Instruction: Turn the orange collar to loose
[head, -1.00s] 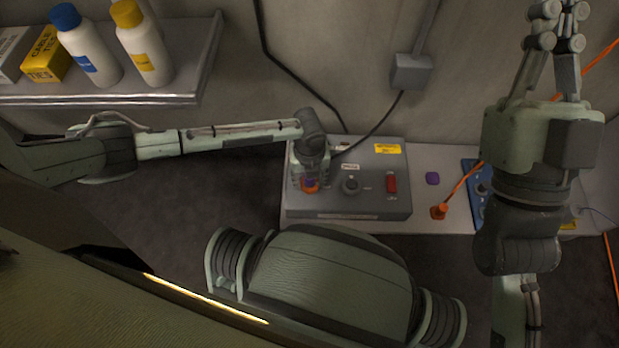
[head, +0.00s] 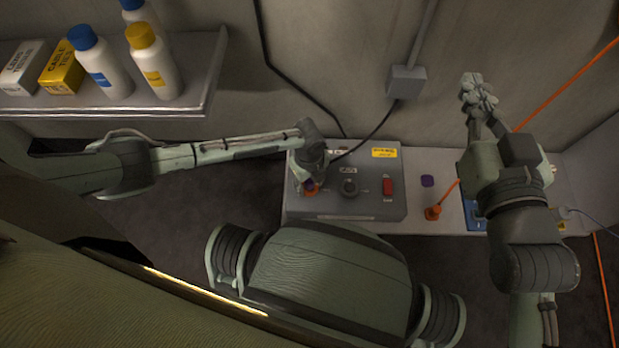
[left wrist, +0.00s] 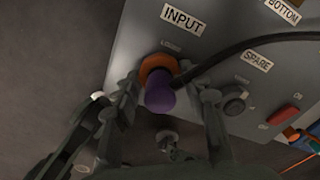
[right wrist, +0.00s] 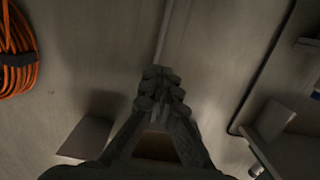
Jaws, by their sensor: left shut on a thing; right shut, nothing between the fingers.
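The orange collar (head: 311,190) is on the left part of the grey panel box (head: 345,208). In the left wrist view the collar (left wrist: 153,63) rings the base of a purple plug (left wrist: 160,97), below the INPUT label. A black cable (left wrist: 225,52) runs from beside it to the upper right. My left gripper (head: 309,183) is at the collar, with its fingers on either side, shut on it; the contact is partly hidden. Marks for the collar's position are too small to read. My right gripper (head: 479,97) is shut and empty, raised near the wall.
Beside the collar on the box are a dark knob (head: 349,188) and a red switch (head: 388,188). To the right are a purple piece (head: 427,181) and an orange plug (head: 433,213) with its cord. A shelf (head: 190,108) with bottles and boxes stands at upper left.

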